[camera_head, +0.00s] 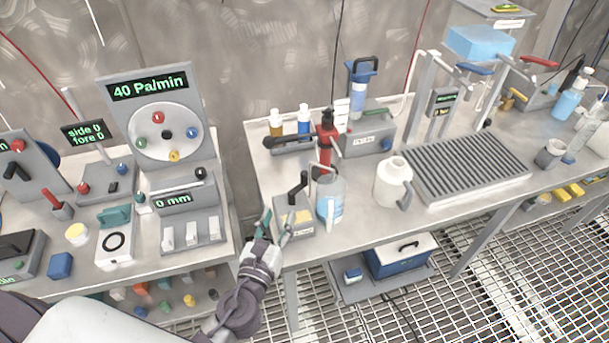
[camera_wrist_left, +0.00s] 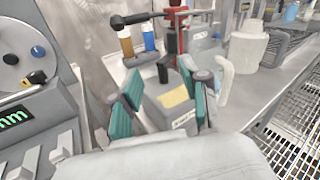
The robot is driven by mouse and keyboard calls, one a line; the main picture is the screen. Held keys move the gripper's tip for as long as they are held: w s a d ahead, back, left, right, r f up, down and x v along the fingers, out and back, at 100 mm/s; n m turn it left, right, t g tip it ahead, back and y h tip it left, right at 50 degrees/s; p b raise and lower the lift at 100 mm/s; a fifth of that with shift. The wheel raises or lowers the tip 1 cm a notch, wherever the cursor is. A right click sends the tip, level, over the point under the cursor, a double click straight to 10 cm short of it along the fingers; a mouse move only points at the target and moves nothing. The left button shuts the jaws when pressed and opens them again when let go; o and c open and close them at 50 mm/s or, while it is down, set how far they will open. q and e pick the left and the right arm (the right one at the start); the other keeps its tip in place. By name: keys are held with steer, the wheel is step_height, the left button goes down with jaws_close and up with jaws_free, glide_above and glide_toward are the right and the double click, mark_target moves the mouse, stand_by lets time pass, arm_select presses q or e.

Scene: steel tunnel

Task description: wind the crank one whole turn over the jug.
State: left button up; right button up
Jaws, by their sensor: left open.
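A small grey box (camera_head: 293,218) with a yellow label carries a black crank handle (camera_head: 298,187) on top, at the front edge of the right bench. A clear jug (camera_head: 329,203) with bluish liquid stands close to its right. My left gripper (camera_head: 276,227) is open and empty in front of the box, low at the bench edge, apart from the crank. In the left wrist view the box (camera_wrist_left: 172,104) shows between my teal-padded fingers (camera_wrist_left: 161,108), with a black upright part (camera_wrist_left: 163,70) on it. The jug's handle (camera_wrist_left: 225,82) shows right of the fingers. My right gripper is not in view.
A red stand (camera_head: 325,150) rises behind the jug. A white jug (camera_head: 391,180) and a ribbed drain tray (camera_head: 465,168) stand to the right. The left bench holds a dial panel (camera_head: 125,95). A gap separates the two benches.

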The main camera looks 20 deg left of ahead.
mark_target(303, 178)
arm_select(q)
steer(key=w+m, duration=0.1)
steer(key=w, duration=0.3)
steer(key=w+d+p, duration=0.1)
steer(key=w, duration=0.3)
steer(key=w+m+h+p, duration=0.1)
steer(key=w, duration=0.3)
steer(key=shift+w+d+r+m, duration=0.3)
steer(key=shift+w, duration=0.7)
steer(key=shift+c, duration=0.3)
steer(key=shift+d, duration=0.1)
jaws_close()
